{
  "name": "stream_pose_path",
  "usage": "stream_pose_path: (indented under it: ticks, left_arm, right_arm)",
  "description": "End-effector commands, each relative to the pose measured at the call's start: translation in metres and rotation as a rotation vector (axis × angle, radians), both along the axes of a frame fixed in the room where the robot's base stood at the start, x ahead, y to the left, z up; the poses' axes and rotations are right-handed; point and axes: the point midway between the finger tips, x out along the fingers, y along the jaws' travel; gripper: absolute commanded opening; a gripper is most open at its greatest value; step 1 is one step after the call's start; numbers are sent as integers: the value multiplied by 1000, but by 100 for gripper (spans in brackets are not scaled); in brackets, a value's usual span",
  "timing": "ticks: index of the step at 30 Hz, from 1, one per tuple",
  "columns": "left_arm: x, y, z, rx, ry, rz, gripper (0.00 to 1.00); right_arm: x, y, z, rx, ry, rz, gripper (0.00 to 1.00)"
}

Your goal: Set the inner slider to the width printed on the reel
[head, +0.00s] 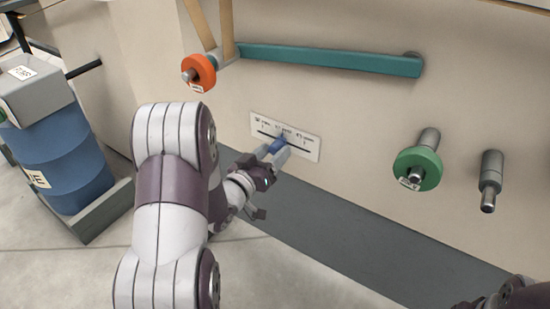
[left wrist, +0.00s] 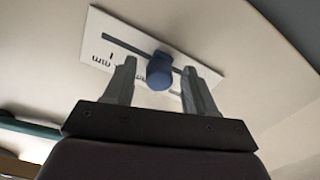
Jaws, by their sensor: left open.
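The slider panel (head: 300,140) is a white plate on the beige machine wall with small printed marks and a dark slot. Its blue slider knob (head: 277,145) sits near the middle of the slot. In the left wrist view the knob (left wrist: 160,70) is between the two fingers of my left gripper (left wrist: 161,85), with gaps at both sides. My left gripper (head: 278,160) also shows at the panel in the head view, open. An orange reel (head: 199,69) and a green reel (head: 418,168) carry small labels too small to read. Part of my right arm shows at the bottom right; its fingers are not visible.
A teal arm (head: 330,58) runs along the wall above the panel. A grey spindle (head: 490,178) sticks out right of the green reel. A blue drum (head: 62,155) stands at the left. The wall between panel and green reel is clear.

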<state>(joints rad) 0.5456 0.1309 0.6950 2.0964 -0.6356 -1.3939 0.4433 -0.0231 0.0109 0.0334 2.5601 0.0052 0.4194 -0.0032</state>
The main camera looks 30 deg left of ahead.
Motion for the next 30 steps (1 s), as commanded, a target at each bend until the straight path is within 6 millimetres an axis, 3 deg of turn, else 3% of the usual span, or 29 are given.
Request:
stream_pose_path:
  ticks: [4,12,13,18,23,30]
  left_arm:
    - [12,-1,-1,1,-1,-1,56]
    - [15,-1,1,0,0,1,56]
    - [15,-1,1,0,0,1,53]
    - [14,-1,1,0,0,1,0]
    - [15,4,2,-1,1,2,0]
    - [19,50,4,-2,1,5,0]
  right_arm:
    - [0,0,-7,0,0,0,43]
    - [0,0,-6,0,0,0,43]
    - [0,0,-6,0,0,0,43]
    - [0,0,-6,0,0,0,43]
    - [0,0,-3,0,0,0,43]
    - [0,0,15,0,-1,0,43]
